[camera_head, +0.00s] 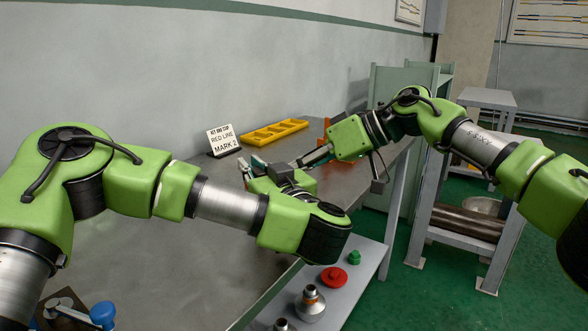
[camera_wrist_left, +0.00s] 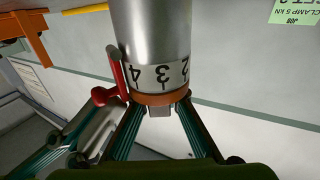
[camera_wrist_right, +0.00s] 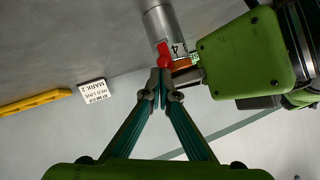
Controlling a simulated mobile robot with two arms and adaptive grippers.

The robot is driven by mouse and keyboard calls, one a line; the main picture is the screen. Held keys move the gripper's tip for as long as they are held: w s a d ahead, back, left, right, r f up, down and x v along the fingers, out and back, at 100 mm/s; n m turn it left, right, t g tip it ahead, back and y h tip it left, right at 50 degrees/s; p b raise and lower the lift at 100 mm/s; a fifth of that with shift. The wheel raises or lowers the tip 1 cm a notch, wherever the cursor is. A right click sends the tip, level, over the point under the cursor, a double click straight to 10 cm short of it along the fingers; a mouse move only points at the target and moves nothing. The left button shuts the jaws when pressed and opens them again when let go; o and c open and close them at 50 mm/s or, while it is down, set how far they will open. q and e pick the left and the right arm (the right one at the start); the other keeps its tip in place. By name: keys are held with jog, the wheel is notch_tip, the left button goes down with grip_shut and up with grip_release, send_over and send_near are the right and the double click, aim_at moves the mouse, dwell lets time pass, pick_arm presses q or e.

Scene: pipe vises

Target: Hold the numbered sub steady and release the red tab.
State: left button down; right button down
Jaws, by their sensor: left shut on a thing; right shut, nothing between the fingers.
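The numbered sub (camera_wrist_left: 155,35) is a grey metal cylinder with a white band showing 4, 3 and 2 and an orange-brown ring at its end. It also shows in the right wrist view (camera_wrist_right: 160,20). My left gripper (camera_wrist_left: 158,112) is shut on the sub around the ring. The red tab (camera_wrist_left: 114,75) stands beside the band near the 4, and in the right wrist view (camera_wrist_right: 163,55) it is just beyond my right fingertips. My right gripper (camera_wrist_right: 165,85) is shut and empty; I cannot tell whether it touches the tab. In the head view my arms mostly hide the sub.
A sign reading "RED LINE MARK 2" (camera_head: 222,140) and a yellow tray (camera_head: 275,131) stand at the back of the grey bench (camera_head: 130,262). Orange vise parts (camera_head: 326,128) are near the grippers. A lower shelf (camera_head: 345,290) holds a red part and metal fittings.

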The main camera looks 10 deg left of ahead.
jog(key=shift+f, duration=0.1)
jog(key=shift+f+y, duration=0.1)
jog(key=shift+y, duration=0.7)
